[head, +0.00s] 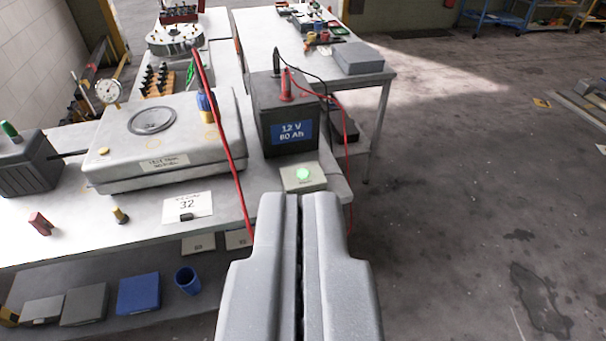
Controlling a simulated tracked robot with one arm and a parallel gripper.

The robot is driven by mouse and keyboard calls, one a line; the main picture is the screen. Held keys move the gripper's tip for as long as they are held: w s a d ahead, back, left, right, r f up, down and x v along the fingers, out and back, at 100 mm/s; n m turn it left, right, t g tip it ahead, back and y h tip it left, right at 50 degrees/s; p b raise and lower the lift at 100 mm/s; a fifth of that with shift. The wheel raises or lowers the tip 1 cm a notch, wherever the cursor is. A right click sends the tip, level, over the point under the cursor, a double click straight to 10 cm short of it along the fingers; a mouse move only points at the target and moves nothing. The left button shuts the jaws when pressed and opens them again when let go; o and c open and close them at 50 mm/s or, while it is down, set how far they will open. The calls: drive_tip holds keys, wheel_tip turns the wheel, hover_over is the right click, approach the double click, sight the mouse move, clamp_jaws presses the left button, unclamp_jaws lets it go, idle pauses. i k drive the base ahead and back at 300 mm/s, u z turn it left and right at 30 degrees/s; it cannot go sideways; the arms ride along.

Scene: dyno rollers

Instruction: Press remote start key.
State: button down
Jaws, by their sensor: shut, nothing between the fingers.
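A small pale box with a lit green round button (303,174) sits near the right front corner of the workbench; I take it to be the remote start key. My gripper (299,197) is shut and empty. In the picture its fingertips are just below the box and cover part of its lower edge. I cannot tell whether they touch it or how far apart they are.
A black 12 V battery (268,107) with red and black leads stands right behind the box. A grey metal case (205,150) and a card marked 32 (187,206) lie left. A red cable (233,165) hangs over the bench front.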

sight(301, 173)
drive_tip(key=z, duration=0.05)
drive_tip(key=k, duration=0.65)
drive_tip(key=u, duration=0.2)
drive_tip(key=i, duration=1.55)
drive_tip(key=z, duration=0.8)
